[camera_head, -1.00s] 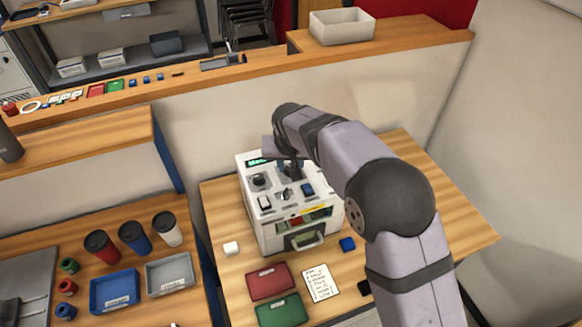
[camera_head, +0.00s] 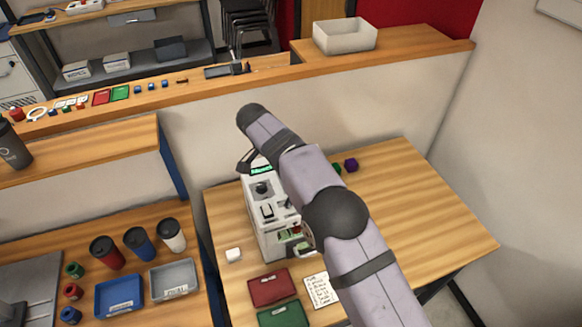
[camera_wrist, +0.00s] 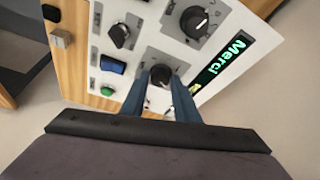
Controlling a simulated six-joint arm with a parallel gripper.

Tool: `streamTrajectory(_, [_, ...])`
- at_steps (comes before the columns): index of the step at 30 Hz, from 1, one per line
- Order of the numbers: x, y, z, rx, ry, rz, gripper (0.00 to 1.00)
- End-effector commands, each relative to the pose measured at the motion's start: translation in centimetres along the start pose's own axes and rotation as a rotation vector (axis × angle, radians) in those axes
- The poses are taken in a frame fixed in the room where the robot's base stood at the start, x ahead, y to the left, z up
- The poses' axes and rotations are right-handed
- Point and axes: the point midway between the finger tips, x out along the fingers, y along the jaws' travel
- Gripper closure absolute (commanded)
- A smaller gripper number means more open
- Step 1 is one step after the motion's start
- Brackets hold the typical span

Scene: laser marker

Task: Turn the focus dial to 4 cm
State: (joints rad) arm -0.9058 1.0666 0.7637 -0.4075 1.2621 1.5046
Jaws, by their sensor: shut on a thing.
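The laser marker is a white box (camera_head: 262,225) on the wooden table, with its green display (camera_head: 262,170) partly showing in the head view. In the wrist view its panel (camera_wrist: 148,50) carries several black controls and a display reading "Merci" (camera_wrist: 222,63). Two other black dials, one at the top (camera_wrist: 194,21) and one at the left (camera_wrist: 120,35), stand free. The held dial's scale and label are not readable.
A blue switch (camera_wrist: 113,65) and a green button (camera_wrist: 106,91) sit left of the held dial. A red tray (camera_head: 270,287), a green tray (camera_head: 284,315) and a note (camera_head: 320,290) lie before the machine. The table's right side (camera_head: 430,225) is clear.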

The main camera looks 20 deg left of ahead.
Motion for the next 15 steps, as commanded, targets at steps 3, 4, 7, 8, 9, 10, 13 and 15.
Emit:
streamTrajectory(3, [-0.25, -0.04, -0.1, 0.053, -0.001, 0.024, 0.94])
streamTrajectory(4, [-0.25, -0.05, -0.09, 0.064, -0.001, 0.028, 0.94])
streamTrajectory(7, [-0.16, -0.06, -0.05, 0.098, -0.001, 0.043, 0.94])
streamTrajectory(8, [-0.16, -0.08, -0.05, 0.106, -0.001, 0.045, 0.94])
streamTrajectory(9, [-0.14, -0.09, -0.04, 0.117, -0.001, 0.049, 0.94])
streamTrajectory(10, [-0.11, -0.1, -0.03, 0.124, -0.002, 0.052, 0.94])
streamTrajectory(13, [-0.07, -0.1, -0.01, 0.141, -0.002, 0.059, 0.94])
streamTrajectory(15, [0.01, -0.1, 0.03, 0.15, -0.002, 0.063, 0.94])
